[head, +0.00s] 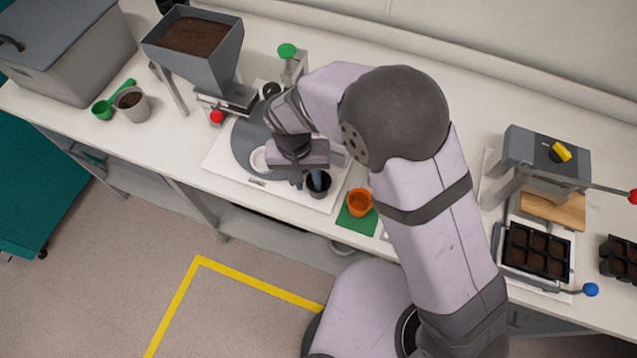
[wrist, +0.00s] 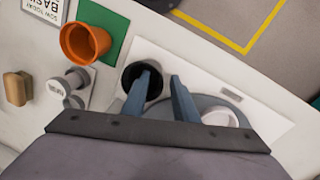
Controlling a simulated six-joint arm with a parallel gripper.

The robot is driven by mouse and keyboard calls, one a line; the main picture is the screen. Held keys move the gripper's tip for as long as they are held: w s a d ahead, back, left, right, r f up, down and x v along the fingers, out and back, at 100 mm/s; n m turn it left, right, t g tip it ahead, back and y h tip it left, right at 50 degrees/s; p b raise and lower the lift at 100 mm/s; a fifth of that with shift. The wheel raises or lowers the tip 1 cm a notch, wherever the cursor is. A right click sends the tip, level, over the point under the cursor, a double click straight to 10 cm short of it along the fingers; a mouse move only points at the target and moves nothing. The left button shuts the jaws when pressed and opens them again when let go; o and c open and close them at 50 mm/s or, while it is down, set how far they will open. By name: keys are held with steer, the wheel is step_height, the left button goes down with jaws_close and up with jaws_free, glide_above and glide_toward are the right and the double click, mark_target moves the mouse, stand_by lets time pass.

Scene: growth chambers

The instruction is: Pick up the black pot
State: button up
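The black pot (head: 319,188) stands upright on the white base at the front of the bench, at the right end of the grey round plate. In the wrist view the black pot (wrist: 130,72) shows its dark open mouth. My gripper (head: 307,184) points down at it, and its blue-grey fingers (wrist: 160,77) are spread apart. One finger is over or in the pot's mouth. The other is outside, beside the rim on the turntable side. I cannot tell whether either finger touches the wall.
An orange pot (head: 360,202) stands on a green mat (head: 350,222) close to the right. A white round dish (head: 259,160) lies on the grey plate (head: 243,143). A soil hopper (head: 222,59) stands behind left. A seedling tray (head: 537,250) and press are far right.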

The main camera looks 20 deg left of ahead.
steer(key=shift+c, duration=0.2)
jaws_close()
steer(key=shift+r, duration=0.1)
